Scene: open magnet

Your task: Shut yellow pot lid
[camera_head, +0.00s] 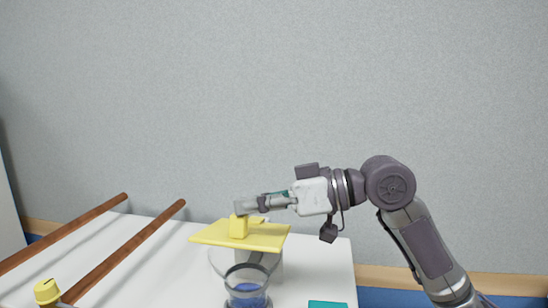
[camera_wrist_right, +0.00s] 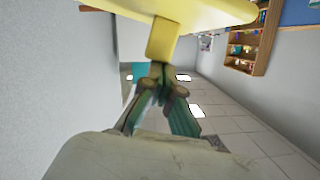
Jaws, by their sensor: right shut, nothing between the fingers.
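The yellow lid (camera_head: 212,236) is a flat square plate with a block-shaped yellow knob (camera_head: 238,227) on top. It sits over a clear, see-through pot (camera_head: 220,262) on the white table; I cannot tell whether it rests flush on the rim. My right gripper (camera_head: 243,207) is shut with nothing between its fingers, its tips at the top of the knob. In the right wrist view the shut fingertips (camera_wrist_right: 158,72) are right at the end of the knob (camera_wrist_right: 162,40), and the lid (camera_wrist_right: 200,10) fills the top. My left gripper is not in view.
A clear glass (camera_head: 247,285) with something blue inside stands in front of the pot. Two wooden bars (camera_head: 130,243) extend at the left, near a small yellow object (camera_head: 46,292). A teal item (camera_head: 327,304) lies at the front edge. The white table (camera_head: 325,265) is clear right of the pot.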

